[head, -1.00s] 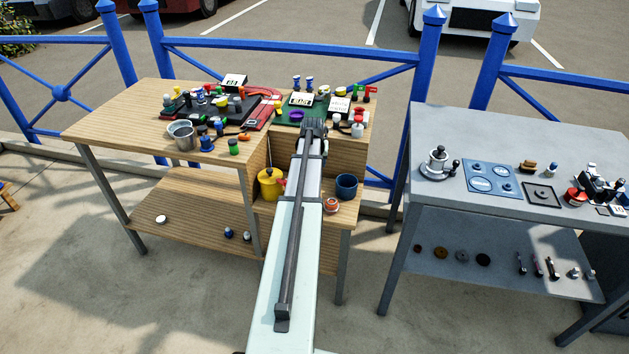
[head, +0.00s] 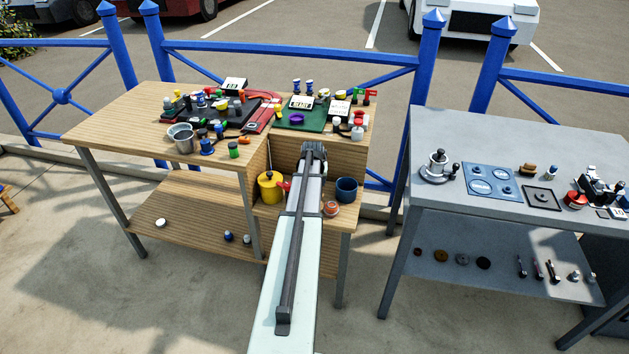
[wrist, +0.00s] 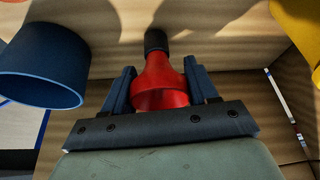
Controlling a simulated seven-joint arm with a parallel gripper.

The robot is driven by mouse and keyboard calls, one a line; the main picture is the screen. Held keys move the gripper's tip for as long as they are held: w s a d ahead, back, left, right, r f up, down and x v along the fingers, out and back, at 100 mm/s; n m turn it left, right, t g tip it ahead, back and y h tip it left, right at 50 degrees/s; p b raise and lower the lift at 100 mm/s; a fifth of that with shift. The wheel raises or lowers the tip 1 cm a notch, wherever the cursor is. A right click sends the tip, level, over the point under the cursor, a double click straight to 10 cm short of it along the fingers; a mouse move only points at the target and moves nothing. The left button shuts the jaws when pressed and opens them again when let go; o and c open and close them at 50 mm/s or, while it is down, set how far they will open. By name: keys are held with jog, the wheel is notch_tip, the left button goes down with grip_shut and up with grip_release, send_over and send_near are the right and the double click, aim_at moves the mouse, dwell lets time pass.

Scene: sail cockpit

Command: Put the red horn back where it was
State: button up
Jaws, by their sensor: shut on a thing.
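The red horn (wrist: 162,82), with a dark bulb end (wrist: 155,40), is between the two blue fingers of my gripper (wrist: 160,88) in the wrist view. The gripper is shut on it. The bulb points away from the gripper, toward a wooden surface, with shadows close by; I cannot tell whether it touches. In the head view my arm reaches to the recessed, lower wooden shelf (head: 268,213) at the right of the wooden bench, and it hides the fingers and most or all of the horn.
A yellow pot (head: 270,187) stands left of my arm and a blue cup (head: 346,189) right of it, with an orange-red round thing (head: 331,209) in front. In the wrist view the cup (wrist: 45,65) is left, the pot (wrist: 300,25) right. Crowded bench top (head: 120,115) above.

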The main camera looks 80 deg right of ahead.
jog(key=shift+f, duration=0.1)
jog(key=o, duration=1.2)
jog(key=shift+o, duration=0.2)
jog(key=v, duration=1.2)
